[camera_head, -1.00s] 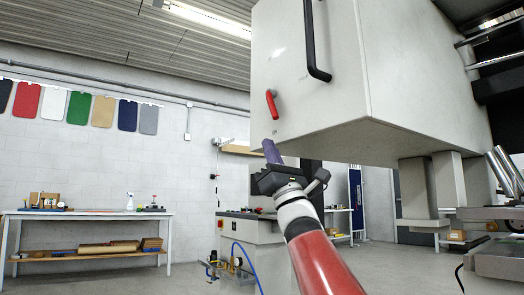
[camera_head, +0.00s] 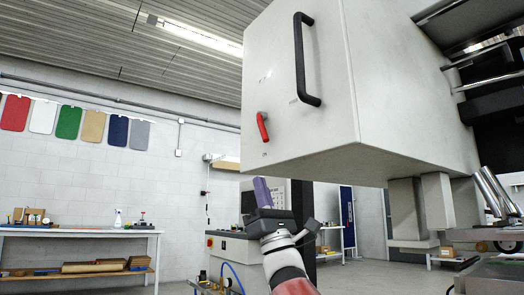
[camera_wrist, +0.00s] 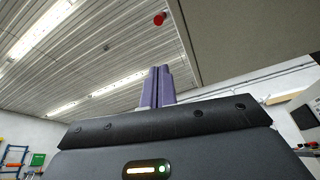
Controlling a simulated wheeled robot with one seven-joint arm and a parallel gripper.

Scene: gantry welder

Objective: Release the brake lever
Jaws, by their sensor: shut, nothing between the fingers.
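The red brake lever (camera_head: 262,126) is on the front face of the large light-grey welder housing (camera_head: 300,110), low and toward its left edge. It hangs slightly tilted, its upper end at the pivot. In the wrist view a small red round end of the lever (camera_wrist: 159,18) shows near the top, beside the housing's edge. My gripper (camera_head: 261,182) is below the lever and apart from it, its purple fingers pointing up. In the wrist view the fingers (camera_wrist: 157,86) are together with nothing between them.
A black vertical handle (camera_head: 301,60) is on the same face, above and right of the lever. The housing's underside overhangs the area right of my gripper. A workbench (camera_head: 80,232) stands at the far left. Open air surrounds the gripper on its left.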

